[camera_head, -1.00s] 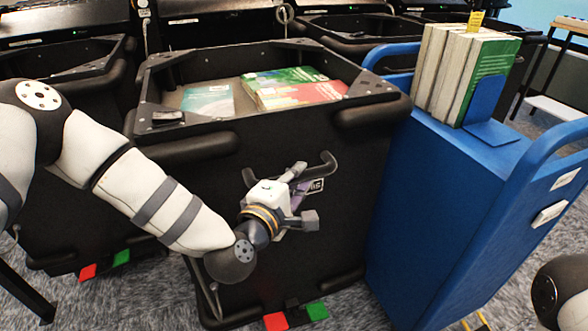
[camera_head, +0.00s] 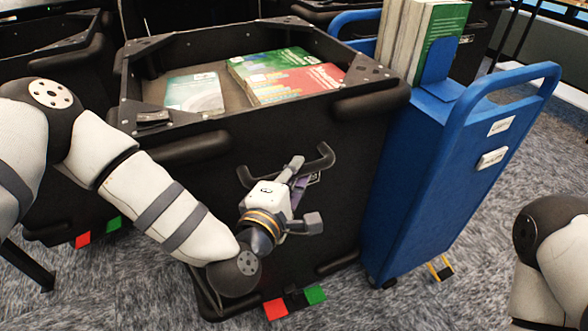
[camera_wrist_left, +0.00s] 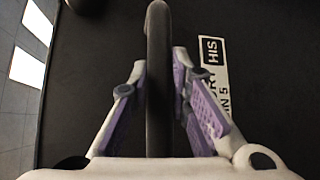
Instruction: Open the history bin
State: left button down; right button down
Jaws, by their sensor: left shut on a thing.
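The history bin (camera_head: 335,225) is a large black bin with an open top and several books (camera_head: 285,75) inside. My left gripper (camera_head: 298,182) is shut on the black bar handle (camera_head: 327,157) on its front face. In the left wrist view the handle (camera_wrist_left: 158,80) runs between the two purple-padded fingers. A white label (camera_wrist_left: 212,62) with "HIS" lies beside the handle, partly hidden by a finger. My right arm shows at the right edge; its gripper is out of view.
A blue cart (camera_head: 440,185) with upright books (camera_head: 425,35) stands close to the bin's right side. Another black bin (camera_head: 50,75) stands to the left, farther back. A red tag (camera_head: 275,308) and a green tag (camera_head: 315,295) sit at the bin's base. Grey carpet is clear at right.

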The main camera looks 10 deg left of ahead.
pick_arm(q)
jog(key=c, duration=1.5)
grip_release()
jog(key=v, duration=1.2)
